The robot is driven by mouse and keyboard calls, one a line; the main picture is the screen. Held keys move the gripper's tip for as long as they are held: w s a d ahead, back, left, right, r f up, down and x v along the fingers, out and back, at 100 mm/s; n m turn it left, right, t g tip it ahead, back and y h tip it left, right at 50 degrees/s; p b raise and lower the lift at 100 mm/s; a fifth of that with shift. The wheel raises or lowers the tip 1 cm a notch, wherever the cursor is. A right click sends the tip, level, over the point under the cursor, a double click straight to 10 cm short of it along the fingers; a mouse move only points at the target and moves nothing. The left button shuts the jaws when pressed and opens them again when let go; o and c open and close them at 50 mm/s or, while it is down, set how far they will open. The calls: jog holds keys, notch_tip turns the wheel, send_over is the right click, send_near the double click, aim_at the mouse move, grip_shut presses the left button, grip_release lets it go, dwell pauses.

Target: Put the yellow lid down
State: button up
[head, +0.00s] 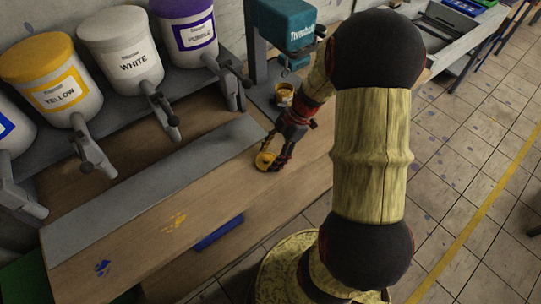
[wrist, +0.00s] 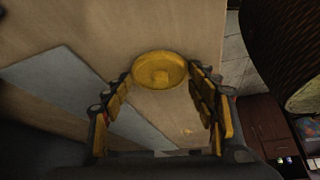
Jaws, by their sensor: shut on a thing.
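The yellow lid (head: 265,160) is at the tips of my gripper (head: 275,156), over the wooden bench top. In the wrist view the round yellow lid (wrist: 160,70) with a central knob sits between the two fingers of my gripper (wrist: 160,90), which are shut on it at its left and right sides. The lid is at or close above the bench surface; I cannot tell whether it touches. A small yellow cup (head: 284,94) stands behind my gripper, by the teal machine.
The wooden bench (head: 140,240) has blue and yellow paint marks. A grey strip (head: 150,185) runs along it. Dispensers, including the yellow one (head: 50,75), stand at the back left with taps jutting out. A teal machine (head: 285,25) stands behind my gripper. Bench around the lid is clear.

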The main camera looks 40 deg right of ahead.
jog(key=shift+f+b, duration=0.35)
jog(key=o, duration=0.7)
jog(key=shift+o, duration=0.2)
jog(key=shift+r+p, duration=0.4)
jog(key=shift+p, duration=0.1)
jog(key=p+v, duration=0.3)
jog(key=v, duration=0.9)
jog(key=s+a+r+m+t+h, duration=0.2)
jog(key=s+a+r+m+h, duration=0.1)
jog(key=s+a+r+m, duration=0.2)
jog(key=s+a+r+m+t+h, duration=0.2)
jog(key=s+a+r+m, duration=0.4)
jog(key=a+r+m, duration=0.4)
jog(key=shift+a+r+m+h, duration=0.35)
jog(key=shift+a+r, duration=0.8)
jog(key=shift+a, duration=1)
jog(key=shift+s, duration=0.15)
